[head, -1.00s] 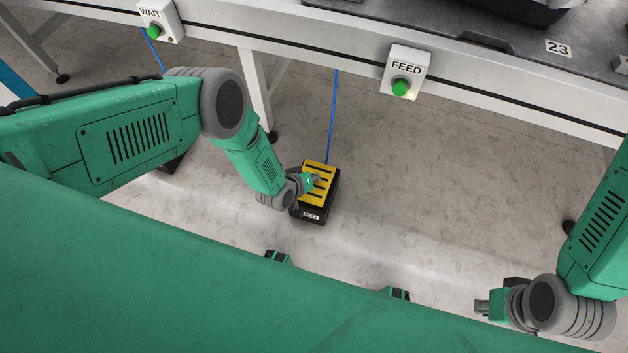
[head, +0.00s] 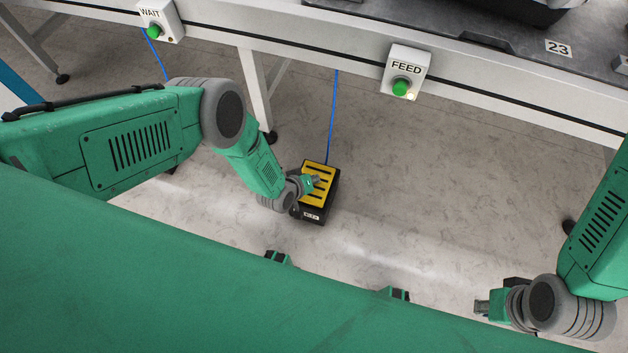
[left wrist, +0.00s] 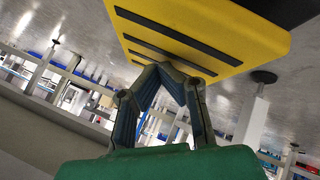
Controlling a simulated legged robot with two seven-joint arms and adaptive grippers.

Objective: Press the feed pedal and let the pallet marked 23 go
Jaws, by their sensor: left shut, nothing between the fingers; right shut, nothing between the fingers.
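The feed pedal (head: 321,186) stands on the floor, with a slotted yellow top and a black base bearing a small label. My left gripper (head: 315,181) is shut and empty, over the yellow top in the head view. In the left wrist view its closed fingertips (left wrist: 165,68) meet the yellow plate (left wrist: 205,35) in the picture; I cannot tell if they press it. The pallet marked 23 (head: 590,62) is a dark grey plate on the conveyor at top right, partly out of frame. My right gripper (head: 482,307) is shut and empty at lower right.
The FEED box (head: 406,72) has a green button and a small pale lamp. The WAIT box (head: 159,20) has a green button. A blue cable (head: 333,115) runs up from the pedal. A conveyor leg (head: 257,90) stands to its left. Floor right of the pedal is clear.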

